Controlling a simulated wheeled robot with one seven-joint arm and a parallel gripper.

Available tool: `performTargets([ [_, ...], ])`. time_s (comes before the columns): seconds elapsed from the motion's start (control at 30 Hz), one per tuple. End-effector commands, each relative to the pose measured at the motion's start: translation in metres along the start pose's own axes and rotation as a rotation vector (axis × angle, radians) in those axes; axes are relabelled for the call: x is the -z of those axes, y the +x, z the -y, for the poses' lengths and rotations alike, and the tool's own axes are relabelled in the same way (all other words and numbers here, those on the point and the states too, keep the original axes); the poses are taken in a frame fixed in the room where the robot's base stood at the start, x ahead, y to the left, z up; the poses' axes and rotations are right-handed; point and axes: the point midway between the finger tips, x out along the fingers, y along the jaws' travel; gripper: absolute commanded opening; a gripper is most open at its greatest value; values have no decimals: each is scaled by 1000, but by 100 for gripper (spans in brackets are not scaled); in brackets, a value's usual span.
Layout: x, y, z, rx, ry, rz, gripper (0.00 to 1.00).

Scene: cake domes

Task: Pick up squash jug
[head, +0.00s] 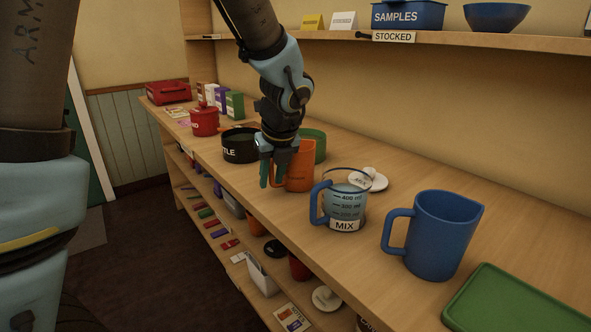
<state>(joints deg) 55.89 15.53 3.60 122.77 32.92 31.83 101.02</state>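An orange jug (300,172) stands upright on the wooden counter, partly behind my gripper. I can read no name on it, so I cannot tell for sure that it is the squash jug. My gripper (272,174) points down at the jug's left side, with its teal fingers close together. The jug's handle is not clearly visible; the fingers hide that side. I cannot tell whether the fingers touch the jug or hold anything. A clear measuring jug labelled MIX (344,200) and a larger blue jug (439,234) stand nearer on the counter.
A black pot (240,147) and a green container (316,139) stand close to the orange jug. A white lid (376,181) lies behind the MIX jug. A green tray (520,300) is at front right. A shelf (470,45) runs above the counter (300,235).

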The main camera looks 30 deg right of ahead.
Motion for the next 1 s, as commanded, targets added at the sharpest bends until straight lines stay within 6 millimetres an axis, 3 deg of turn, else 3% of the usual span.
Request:
performTargets([
  [0.27,0,3,0,0,0,0,30],
  [0.53,0,3,0,0,-1,0,0],
  [1.0,0,3,0,0,-1,0,0],
])
